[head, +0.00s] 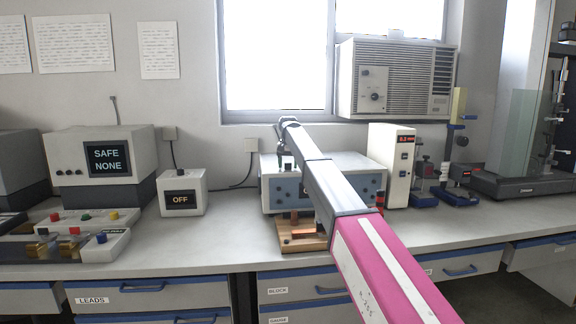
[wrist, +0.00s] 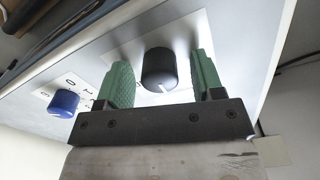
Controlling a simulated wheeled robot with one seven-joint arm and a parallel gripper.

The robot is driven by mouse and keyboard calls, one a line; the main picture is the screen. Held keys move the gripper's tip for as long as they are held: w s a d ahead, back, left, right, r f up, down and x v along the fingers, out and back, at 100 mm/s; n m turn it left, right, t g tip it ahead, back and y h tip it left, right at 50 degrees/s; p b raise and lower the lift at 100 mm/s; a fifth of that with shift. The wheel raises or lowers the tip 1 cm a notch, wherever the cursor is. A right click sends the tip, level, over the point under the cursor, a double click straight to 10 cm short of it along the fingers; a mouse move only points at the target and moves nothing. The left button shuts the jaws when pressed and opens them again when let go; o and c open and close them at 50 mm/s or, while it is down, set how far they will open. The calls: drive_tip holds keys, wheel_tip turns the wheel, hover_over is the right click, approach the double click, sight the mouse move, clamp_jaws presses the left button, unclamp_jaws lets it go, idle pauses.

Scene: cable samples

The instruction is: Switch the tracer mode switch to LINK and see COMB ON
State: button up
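In the wrist view a black knob (wrist: 158,68) with a white pointer mark stands on a pale plate of a light panel. My gripper (wrist: 164,76) has its two green fingers on either side of this knob, with a small gap at each side. It is open and holds nothing. No lettering around the black knob is readable, so I cannot confirm it is the mode switch. In the head view a screen (head: 108,158) reads SAFE NONE and a small white box (head: 181,193) reads OFF. My arm hides part of the instrument (head: 345,166) behind it.
A blue knob (wrist: 64,103) with numbers sits left of the black knob. A white unit (head: 397,150) with a red display stands right of the instrument. A wooden block (head: 303,242) sits in front of it. Bare bench (head: 215,240) lies to the left.

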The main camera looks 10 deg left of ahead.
drive_tip(key=shift+r, duration=0.1)
wheel_tip(320, 180, up, 10)
drive_tip(key=shift+f, duration=0.2)
drive_tip(key=shift+r, duration=0.55)
